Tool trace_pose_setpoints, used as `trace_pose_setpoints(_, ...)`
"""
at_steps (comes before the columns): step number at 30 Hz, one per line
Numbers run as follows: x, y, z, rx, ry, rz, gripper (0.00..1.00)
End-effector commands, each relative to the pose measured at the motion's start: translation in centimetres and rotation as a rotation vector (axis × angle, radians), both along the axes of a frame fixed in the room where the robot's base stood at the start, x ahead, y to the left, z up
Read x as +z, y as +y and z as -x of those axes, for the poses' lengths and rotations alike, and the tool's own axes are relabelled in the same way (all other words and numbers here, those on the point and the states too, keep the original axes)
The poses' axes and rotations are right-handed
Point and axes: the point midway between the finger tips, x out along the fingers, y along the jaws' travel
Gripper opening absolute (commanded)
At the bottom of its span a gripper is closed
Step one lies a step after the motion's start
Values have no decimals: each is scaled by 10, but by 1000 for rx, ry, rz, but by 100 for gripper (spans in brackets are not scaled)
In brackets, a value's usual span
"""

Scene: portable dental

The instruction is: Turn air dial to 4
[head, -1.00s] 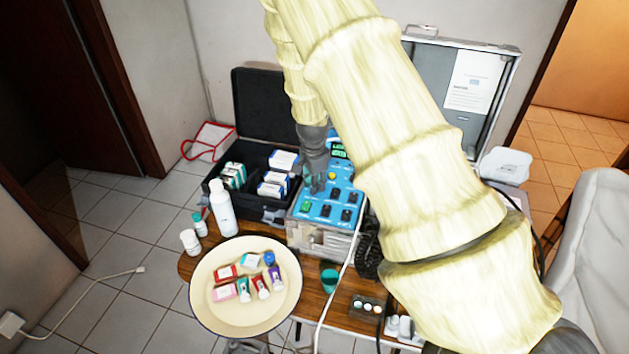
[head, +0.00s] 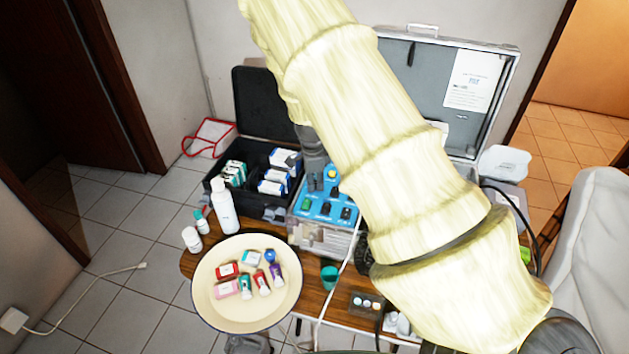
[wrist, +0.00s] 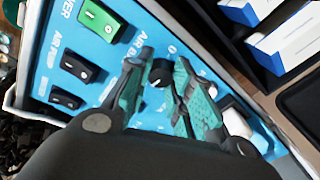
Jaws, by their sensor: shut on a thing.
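The blue control panel (wrist: 45,60) fills much of the wrist view, and in the head view it tops a clear-sided unit (head: 325,208). A small black dial (wrist: 160,76) with a light pointer mark stands between the two teal-padded fingertips of my gripper (wrist: 162,88). The fingers are shut on the dial from both sides. Text beside it begins with "AIR", partly covered by a finger; a "0" shows past the dial. The other scale numbers are hidden or too small to read. In the head view my gripper (head: 316,182) is down at the panel, partly hidden by my arm.
Black rocker switches (wrist: 78,67) and a green one (wrist: 103,18) stand beside the dial. A black case (head: 262,150) with boxes lies left of the unit. A cream tray (head: 215,318) of small tubes and a white bottle (head: 223,208) stand in front.

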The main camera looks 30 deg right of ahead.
Motion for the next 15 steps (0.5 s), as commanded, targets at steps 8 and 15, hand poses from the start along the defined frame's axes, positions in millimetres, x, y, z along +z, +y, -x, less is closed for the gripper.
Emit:
trace_pose_setpoints(8, 3, -4, -3, -2, -7, 7, 31)
trace_pose_setpoints(15, 1, -2, -1, 0, -3, 3, 45)
